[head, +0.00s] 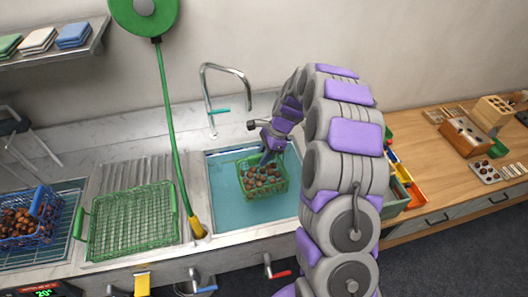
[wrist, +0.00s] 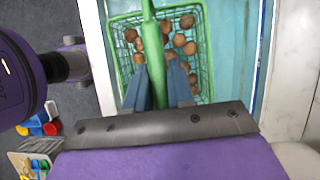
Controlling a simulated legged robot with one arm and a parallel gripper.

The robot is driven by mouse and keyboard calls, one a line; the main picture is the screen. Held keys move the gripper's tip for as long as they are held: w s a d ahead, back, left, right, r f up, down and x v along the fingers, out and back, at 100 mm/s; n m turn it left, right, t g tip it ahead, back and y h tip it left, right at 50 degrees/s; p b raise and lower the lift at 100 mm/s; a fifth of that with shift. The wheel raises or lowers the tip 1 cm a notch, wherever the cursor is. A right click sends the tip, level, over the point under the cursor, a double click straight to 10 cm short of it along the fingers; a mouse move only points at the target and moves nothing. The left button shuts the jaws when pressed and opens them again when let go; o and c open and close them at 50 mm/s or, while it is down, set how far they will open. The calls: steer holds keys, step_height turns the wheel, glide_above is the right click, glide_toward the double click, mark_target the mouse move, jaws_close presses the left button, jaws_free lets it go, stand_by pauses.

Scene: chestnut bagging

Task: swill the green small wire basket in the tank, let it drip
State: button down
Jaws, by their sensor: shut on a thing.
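The green small wire basket (head: 263,178) holds several brown chestnuts and is in the tank (head: 226,208), over or in its blue water. I cannot tell how deep it sits. My gripper (head: 268,156) is above the basket. In the wrist view my gripper (wrist: 157,85) has its two blue fingers shut on the basket's green handle bar. The basket's wires (wrist: 206,70) and the chestnuts (wrist: 180,40) show beyond the fingers. The basket's near side is partly hidden by the fingers and the handle.
A tap (head: 208,95) stands behind the tank. A green hose (head: 172,130) hangs left of it. An empty large green wire basket (head: 130,220) sits on the drainer. A blue basket (head: 40,215) of chestnuts stands far left. A wooden counter (head: 445,175) lies right.

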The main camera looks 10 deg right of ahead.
steer(key=shift+w+m, duration=0.1)
steer(key=shift+m, duration=0.4)
steer(key=shift+a+f+b, duration=0.1)
steer(key=shift+f+b, duration=0.6)
steer(key=shift+f, duration=0.25)
steer(key=b, duration=0.4)
glide_above(270, 179)
steer(key=a, duration=0.3)
steer(key=f, duration=0.5)
steer(key=shift+d, duration=0.2)
steer(key=shift+f, duration=5.05)
steer(key=shift+d+p, duration=0.55)
steer(key=shift+d, duration=0.45)
steer(key=shift+a, duration=0.1)
